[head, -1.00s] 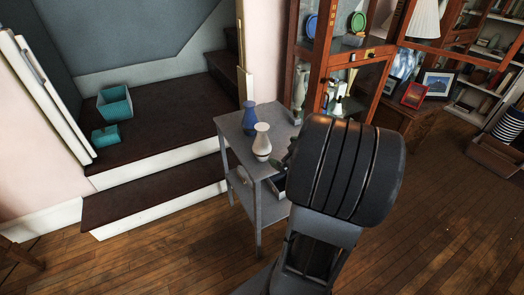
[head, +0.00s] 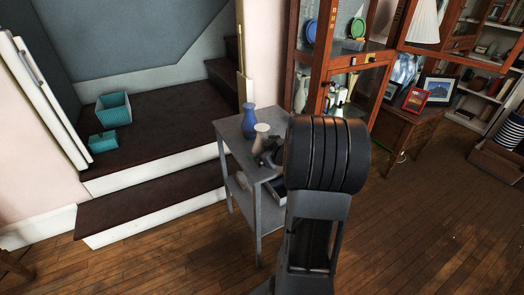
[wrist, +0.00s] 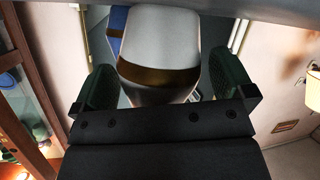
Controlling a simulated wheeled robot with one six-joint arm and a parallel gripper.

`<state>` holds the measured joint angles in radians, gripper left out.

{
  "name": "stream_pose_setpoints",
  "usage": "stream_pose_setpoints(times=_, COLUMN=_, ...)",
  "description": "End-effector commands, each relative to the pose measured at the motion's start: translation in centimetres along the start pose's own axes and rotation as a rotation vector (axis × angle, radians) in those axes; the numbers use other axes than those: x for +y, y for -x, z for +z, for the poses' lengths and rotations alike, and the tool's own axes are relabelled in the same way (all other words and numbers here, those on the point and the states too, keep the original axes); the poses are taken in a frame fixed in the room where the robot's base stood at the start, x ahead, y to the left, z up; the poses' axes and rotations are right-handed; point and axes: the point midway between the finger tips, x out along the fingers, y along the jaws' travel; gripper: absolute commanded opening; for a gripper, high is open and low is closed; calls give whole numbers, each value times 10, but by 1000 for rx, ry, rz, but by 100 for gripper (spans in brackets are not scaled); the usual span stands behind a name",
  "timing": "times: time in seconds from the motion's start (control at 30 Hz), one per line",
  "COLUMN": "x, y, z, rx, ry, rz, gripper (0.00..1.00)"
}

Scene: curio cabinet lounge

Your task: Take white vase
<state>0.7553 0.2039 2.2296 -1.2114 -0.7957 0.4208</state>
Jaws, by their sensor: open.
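The white vase (head: 262,130) stands on the small grey side table (head: 228,127); my gripper hides its lower part in the head view. In the wrist view the white vase (wrist: 160,45), with a brown band, fills the space between my two dark green finger pads. My gripper (wrist: 162,75) is open, one finger on each side of the vase. I see no clear grip on it; contact cannot be told. In the head view my gripper (head: 268,152) is at the vase's right front, mostly hidden by my arm.
A blue vase (head: 249,122) stands just behind and left of the white one; it also shows in the wrist view (wrist: 118,20). A wooden glass cabinet (head: 318,75) stands close at the back right. Teal boxes (head: 113,109) lie on the carpeted landing at left. Wood floor is clear in front.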

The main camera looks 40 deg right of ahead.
Motion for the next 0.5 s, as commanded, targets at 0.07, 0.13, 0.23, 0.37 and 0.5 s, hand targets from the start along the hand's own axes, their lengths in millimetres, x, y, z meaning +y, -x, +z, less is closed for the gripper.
stream_pose_setpoints(times=0.07, x=-1, y=-6, z=1, rx=0, ry=0, rz=-2, gripper=100)
stream_pose_setpoints(times=0.13, x=-1, y=-8, z=0, rx=0, ry=0, rz=-1, gripper=100)
stream_pose_setpoints(times=0.23, x=0, y=-9, z=0, rx=-1, ry=0, rz=-1, gripper=100)
stream_pose_setpoints(times=0.37, x=0, y=-9, z=0, rx=-1, ry=0, rz=0, gripper=100)
stream_pose_setpoints(times=0.5, x=0, y=-8, z=0, rx=-1, ry=0, rz=0, gripper=87)
